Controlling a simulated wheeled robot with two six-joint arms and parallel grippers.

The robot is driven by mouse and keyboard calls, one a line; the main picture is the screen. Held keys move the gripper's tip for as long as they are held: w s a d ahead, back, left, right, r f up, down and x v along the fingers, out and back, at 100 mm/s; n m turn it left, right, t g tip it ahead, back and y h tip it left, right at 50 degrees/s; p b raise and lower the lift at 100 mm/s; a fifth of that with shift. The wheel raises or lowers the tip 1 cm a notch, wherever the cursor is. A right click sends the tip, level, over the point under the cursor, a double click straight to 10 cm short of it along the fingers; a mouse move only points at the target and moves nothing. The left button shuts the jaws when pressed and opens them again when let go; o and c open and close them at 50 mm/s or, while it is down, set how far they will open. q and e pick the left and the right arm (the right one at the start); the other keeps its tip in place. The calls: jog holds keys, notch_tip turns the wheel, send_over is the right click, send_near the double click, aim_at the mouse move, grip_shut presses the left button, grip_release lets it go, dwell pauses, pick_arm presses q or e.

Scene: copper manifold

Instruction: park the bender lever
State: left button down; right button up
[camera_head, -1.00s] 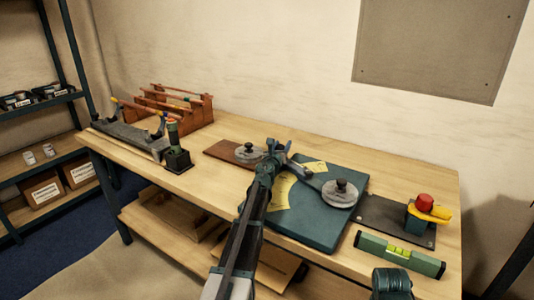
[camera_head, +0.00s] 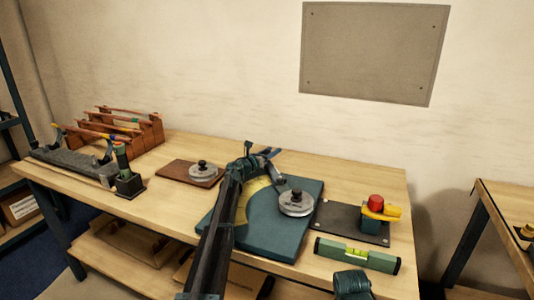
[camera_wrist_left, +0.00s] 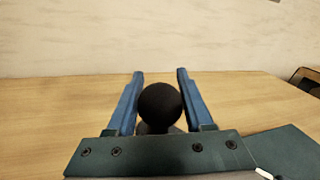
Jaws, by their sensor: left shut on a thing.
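The bender is a teal plate (camera_head: 275,236) with a yellow angle scale (camera_head: 256,190) and a round grey disc (camera_head: 296,203) on the workbench. Its lever (camera_head: 273,173) shows as a short grey bar running from the disc back to my left gripper (camera_head: 265,152), which partly hides it. In the left wrist view, a black ball knob (camera_wrist_left: 160,104) sits between the blue fingers of my left gripper (camera_wrist_left: 160,82). The gripper is shut on this lever knob. My arm covers part of the plate and scale.
A green level (camera_head: 357,256) lies on the front right of the bench. Behind it, a dark plate (camera_head: 338,217) carries a yellow and red button (camera_head: 375,203). A brown board with a disc (camera_head: 203,172) and a wooden rack (camera_head: 130,130) are left. The bench's back strip is clear.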

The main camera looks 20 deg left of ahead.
pick_arm(q)
jog(key=shift+w+d, duration=0.1)
jog(key=shift+d, duration=0.1)
jog(key=shift+c, duration=1.5)
grip_release()
jog(key=shift+w+d, duration=0.1)
jog(key=shift+d, duration=0.05)
jog(key=v, duration=1.4)
jog(key=shift+w, duration=0.1)
